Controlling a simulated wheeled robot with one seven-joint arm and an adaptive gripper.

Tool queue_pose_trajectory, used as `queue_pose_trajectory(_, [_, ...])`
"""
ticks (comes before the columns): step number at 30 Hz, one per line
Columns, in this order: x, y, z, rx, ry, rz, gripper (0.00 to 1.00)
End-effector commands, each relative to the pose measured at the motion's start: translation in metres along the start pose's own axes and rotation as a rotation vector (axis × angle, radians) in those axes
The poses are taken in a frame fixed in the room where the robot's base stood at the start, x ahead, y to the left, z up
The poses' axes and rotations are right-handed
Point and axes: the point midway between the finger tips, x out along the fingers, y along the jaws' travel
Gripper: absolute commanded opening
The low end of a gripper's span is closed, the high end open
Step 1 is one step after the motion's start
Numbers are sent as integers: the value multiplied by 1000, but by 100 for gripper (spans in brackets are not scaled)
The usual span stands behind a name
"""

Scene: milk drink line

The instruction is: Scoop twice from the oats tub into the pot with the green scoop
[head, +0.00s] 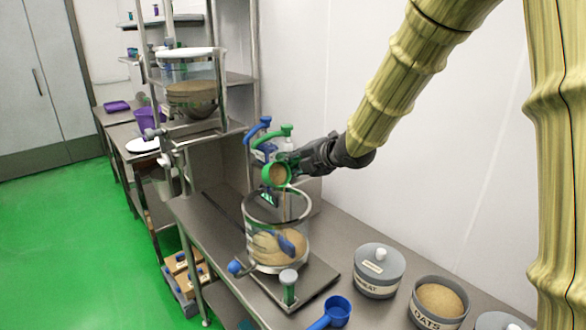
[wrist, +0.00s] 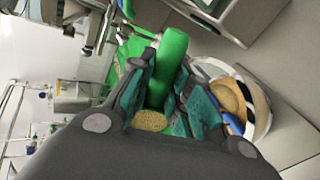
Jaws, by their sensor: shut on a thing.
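The green scoop (head: 277,174) is held by my gripper (head: 306,160) above the clear pot (head: 249,215). The scoop is tilted, with tan grain in its bowl and a thin stream falling from it into the pot. The pot holds a heap of tan grain and a blue paddle-like piece. In the wrist view my gripper (wrist: 155,100) is shut on the green scoop's handle (wrist: 168,60), and the pot (wrist: 262,112) shows at the right. The oats tub (head: 427,318), grey and open, stands at the lower right, full of tan grain.
A lidded grey wheat tub (head: 377,283) stands between the pot and the oats tub. A blue scoop (head: 337,310) lies near the front.

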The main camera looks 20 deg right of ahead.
Motion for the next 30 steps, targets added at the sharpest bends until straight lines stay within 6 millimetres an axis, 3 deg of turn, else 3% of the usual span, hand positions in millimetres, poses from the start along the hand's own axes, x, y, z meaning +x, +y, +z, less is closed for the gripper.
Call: queue_pose_trajectory(30, [1, -3, 0, -28, -7, 112, 0])
